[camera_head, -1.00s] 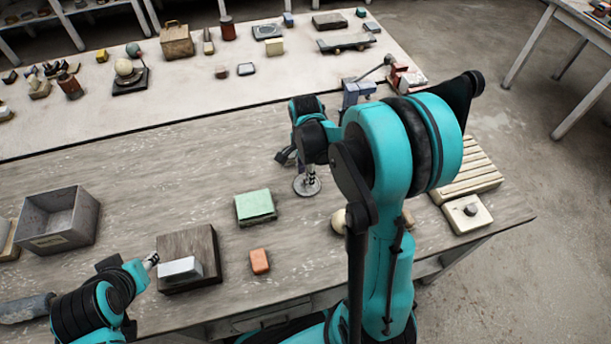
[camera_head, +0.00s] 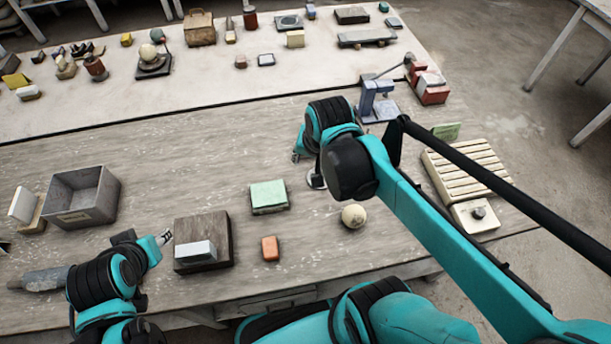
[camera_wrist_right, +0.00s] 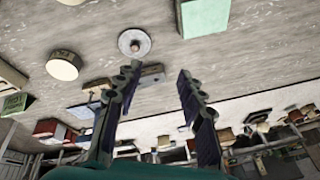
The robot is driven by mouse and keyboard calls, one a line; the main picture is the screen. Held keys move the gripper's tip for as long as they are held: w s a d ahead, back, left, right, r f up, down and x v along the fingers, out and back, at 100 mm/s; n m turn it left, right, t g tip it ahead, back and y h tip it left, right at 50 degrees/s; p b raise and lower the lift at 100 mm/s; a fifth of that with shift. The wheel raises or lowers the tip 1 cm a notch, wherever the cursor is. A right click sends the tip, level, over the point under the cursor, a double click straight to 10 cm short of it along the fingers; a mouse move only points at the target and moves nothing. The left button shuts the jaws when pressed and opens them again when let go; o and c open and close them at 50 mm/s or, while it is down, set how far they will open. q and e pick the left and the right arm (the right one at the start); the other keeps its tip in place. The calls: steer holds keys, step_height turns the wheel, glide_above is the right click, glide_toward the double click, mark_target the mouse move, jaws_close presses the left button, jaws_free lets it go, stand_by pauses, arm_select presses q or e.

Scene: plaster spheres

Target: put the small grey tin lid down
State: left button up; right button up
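The small grey tin lid (camera_wrist_right: 134,42) lies flat on the grey table, a round disc with a small knob at its middle. In the head view the lid (camera_head: 316,182) is partly hidden behind my right arm. My right gripper (camera_wrist_right: 158,69) is open and empty, its two fingers apart, with the lid clear of the fingertips. In the head view my right arm hides most of that gripper. My left gripper (camera_head: 164,238) is beside a dark wooden block (camera_head: 219,222); its finger opening is too small to judge.
A grey box (camera_head: 83,196) is at left. A slatted rack (camera_head: 465,166) and a blue stand (camera_head: 376,100) are at right. Bare table lies left of the lid.

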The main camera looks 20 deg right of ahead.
steer(key=shift+s+a+r+n+t, duration=0.1)
steer(key=shift+s+a+n+t, duration=0.55)
steer(key=shift+n, duration=0.65)
steer(key=shift+s+a+f+n+t, duration=0.1)
steer(key=shift+s+a+n+t, duration=0.35)
steer(key=shift+s+n, duration=0.65)
steer(key=shift+s+a+r+n+t, duration=0.1)
steer(key=shift+s+a+n+t, duration=0.4)
steer(key=shift+n, duration=1)
steer(key=shift+a, duration=0.1)
